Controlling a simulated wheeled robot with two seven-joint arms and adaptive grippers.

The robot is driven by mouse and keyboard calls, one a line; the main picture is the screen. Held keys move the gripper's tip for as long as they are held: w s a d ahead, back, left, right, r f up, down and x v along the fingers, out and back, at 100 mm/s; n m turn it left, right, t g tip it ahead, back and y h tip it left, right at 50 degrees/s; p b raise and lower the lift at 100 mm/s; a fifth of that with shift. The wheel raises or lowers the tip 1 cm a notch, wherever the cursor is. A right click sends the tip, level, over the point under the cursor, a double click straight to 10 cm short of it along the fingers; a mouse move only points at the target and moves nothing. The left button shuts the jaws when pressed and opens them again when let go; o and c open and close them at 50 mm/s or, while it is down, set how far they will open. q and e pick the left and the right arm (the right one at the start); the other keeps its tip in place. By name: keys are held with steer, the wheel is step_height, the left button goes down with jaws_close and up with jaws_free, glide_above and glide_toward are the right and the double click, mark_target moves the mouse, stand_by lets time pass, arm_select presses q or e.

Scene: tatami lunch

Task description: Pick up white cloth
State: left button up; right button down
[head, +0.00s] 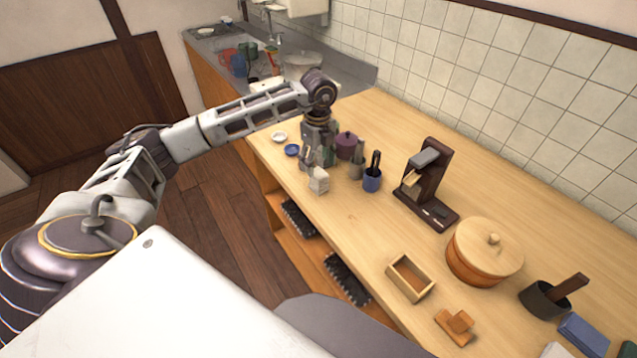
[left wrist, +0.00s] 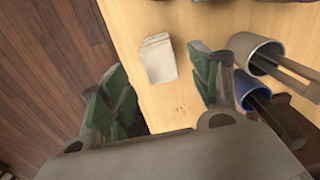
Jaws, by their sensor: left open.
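The white cloth (head: 319,181) is a small folded stack near the front edge of the wooden counter. In the left wrist view the white cloth (left wrist: 158,59) lies flat on the counter, beyond and between the fingertips. My left gripper (head: 317,160) points down just above and behind the cloth in the head view. In the left wrist view my left gripper (left wrist: 160,95) is open, with green pads apart and nothing between them touching. My right gripper is in neither view.
A blue cup with utensils (head: 372,180) stands close right of the cloth, with a grey cup (head: 356,162) behind it. A purple pot (head: 347,145), small dishes (head: 291,150) and a dark wooden stand (head: 428,186) are near.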

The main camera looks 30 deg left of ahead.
mark_target(318, 173)
arm_select(q)
steer(key=shift+f, duration=0.8)
step_height(318, 173, down, 3)
steer(key=shift+r+p, duration=0.15)
steer(key=shift+p, duration=0.2)
steer(key=shift+f, duration=0.4)
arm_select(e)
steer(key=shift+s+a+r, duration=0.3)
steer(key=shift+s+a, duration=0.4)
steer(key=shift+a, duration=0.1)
